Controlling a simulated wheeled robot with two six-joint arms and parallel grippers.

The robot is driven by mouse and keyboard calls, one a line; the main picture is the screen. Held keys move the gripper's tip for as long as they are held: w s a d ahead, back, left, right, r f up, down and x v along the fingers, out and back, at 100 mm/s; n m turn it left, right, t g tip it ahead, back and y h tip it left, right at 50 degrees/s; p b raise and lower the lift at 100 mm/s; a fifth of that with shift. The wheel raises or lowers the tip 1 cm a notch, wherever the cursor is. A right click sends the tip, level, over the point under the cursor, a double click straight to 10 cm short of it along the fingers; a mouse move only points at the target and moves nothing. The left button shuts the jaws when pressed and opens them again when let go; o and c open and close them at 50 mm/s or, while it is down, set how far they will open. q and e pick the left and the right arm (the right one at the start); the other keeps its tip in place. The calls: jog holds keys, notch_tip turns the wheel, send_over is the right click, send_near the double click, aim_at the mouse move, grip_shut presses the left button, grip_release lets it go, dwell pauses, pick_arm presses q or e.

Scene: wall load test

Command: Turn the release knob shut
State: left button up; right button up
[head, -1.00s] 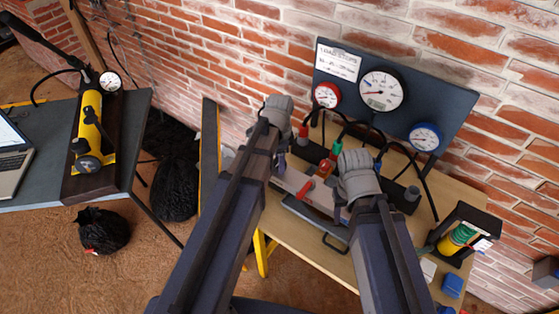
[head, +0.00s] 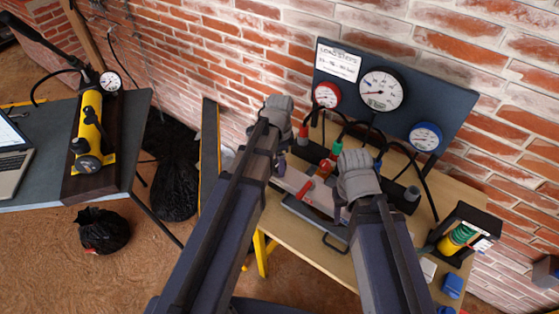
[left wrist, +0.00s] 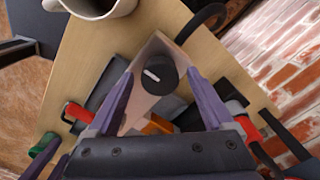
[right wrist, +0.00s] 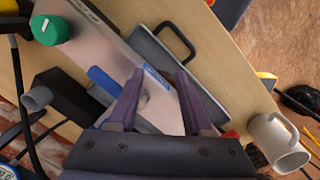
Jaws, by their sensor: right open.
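A black round knob (left wrist: 158,74) with a white pointer bar sits on a pale metal block (left wrist: 150,106) in the left wrist view. My left gripper (left wrist: 161,75) is open, its purple fingers apart on either side of the knob in the picture; I cannot tell whether they touch it. A green knob (right wrist: 48,30) with a white mark shows at upper left in the right wrist view. My right gripper (right wrist: 160,74) is open and empty over the block. No label shows which knob is the release knob. My arms hide both knobs in the head view.
A gauge board (head: 447,92) stands at the back of the wooden bench, with hoses in front. A mug (right wrist: 272,138) stands on the bench. A yellow pump (head: 91,125) lies on the left table.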

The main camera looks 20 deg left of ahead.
pick_arm(q)
jog(key=shift+r, duration=0.15)
notch_tip(320, 180, up, 8)
jog(key=p, duration=0.8)
jog(key=shift+f, duration=0.2)
jog(key=shift+f, duration=0.1)
jog(key=s+d+n+y, duration=0.1)
jog(key=s+d+n, duration=0.8)
jog(key=s, duration=0.5)
jog(key=shift+s+d, duration=0.15)
jog(key=shift+d, duration=0.85)
